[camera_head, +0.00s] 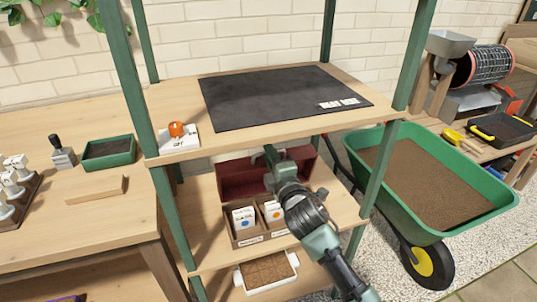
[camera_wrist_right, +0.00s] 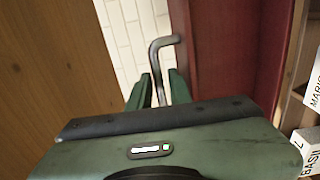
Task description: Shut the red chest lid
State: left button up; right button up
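The red chest lid (camera_head: 242,180) stands raised on the middle shelf, behind wooden compartments (camera_head: 247,240) that hold seed packets. Its red panel (camera_wrist_right: 222,50) also shows in the right wrist view. My right arm crosses in front and hides part of the lid. My right gripper (camera_head: 271,152) is at the lid's upper edge. In the right wrist view, the two fingers (camera_wrist_right: 160,82) stand on either side of a bent grey metal bar (camera_wrist_right: 155,52) beside the red panel. Whether they press on it cannot be told. My left gripper is out of view.
The upper shelf (camera_head: 250,140) lies close above the lid and carries a black mat (camera_head: 270,95) and an orange-knobbed device (camera_head: 177,132). Green posts (camera_head: 386,155) flank the shelves. A green wheelbarrow (camera_head: 480,228) stands to the right. A white-framed tray (camera_head: 268,271) sits below.

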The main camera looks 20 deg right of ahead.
jog(key=shift+w, duration=0.55)
grip_shut()
dwell(1.0)
